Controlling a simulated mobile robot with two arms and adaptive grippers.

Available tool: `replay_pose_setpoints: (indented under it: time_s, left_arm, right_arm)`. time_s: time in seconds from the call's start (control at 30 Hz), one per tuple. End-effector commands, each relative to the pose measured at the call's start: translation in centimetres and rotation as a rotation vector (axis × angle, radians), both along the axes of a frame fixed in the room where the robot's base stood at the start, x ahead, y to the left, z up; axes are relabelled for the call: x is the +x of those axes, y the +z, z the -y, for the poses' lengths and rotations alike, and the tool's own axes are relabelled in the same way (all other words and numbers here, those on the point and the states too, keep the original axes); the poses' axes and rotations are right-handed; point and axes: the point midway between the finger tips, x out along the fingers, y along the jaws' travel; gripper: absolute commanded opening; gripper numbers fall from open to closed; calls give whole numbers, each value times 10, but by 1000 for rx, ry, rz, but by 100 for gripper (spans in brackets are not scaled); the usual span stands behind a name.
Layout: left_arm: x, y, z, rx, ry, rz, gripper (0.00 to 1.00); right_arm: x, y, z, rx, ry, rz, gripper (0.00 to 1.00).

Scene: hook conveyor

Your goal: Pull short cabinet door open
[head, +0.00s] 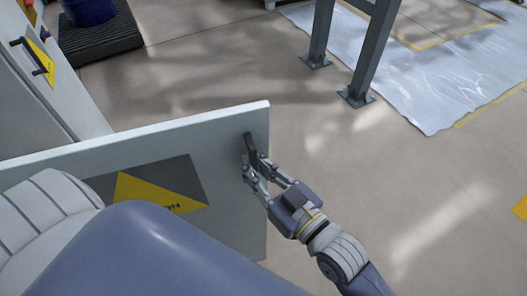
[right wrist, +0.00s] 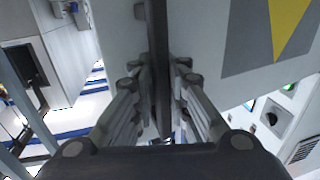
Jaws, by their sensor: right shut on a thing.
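The short cabinet door (head: 228,143) is a pale grey panel with a grey and yellow warning label, and it stands swung out from the cabinet. Its dark bar handle (head: 250,147) is near the door's free edge. My right gripper (head: 256,172) is shut on the handle. In the right wrist view the handle (right wrist: 157,50) runs between the two fingers, with the door face (right wrist: 215,45) behind it. My left gripper is not in view. My own arm hides the lower left part of the door.
Another cabinet door (head: 28,95) with a dark handle and a yellow label is at the left. A blue bin (head: 90,10) stands on a black pallet (head: 100,38) behind. Grey metal posts (head: 370,55) stand at the back right. The floor right of the door is clear.

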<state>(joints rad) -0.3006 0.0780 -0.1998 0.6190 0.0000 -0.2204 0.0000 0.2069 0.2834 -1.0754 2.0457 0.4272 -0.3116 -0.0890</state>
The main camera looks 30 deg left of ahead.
Motion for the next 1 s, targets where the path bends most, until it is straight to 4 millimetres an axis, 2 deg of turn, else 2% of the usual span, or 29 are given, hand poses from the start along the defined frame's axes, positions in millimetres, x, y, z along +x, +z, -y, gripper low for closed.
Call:
replay_pose_setpoints:
  time_s: [0.2,0.57,0.6,0.7,1.0]
  left_arm:
    - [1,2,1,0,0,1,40]
    - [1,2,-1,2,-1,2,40]
    - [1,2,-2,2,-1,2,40]
    - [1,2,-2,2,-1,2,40]
    - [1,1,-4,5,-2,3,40]
  right_arm:
    - [-10,3,-1,5,18,5,0]
    - [-11,3,-1,5,20,5,0]
    - [-11,3,-1,5,20,5,14]
    - [-11,2,-1,5,20,5,32]
    - [-11,2,-1,3,20,3,32]
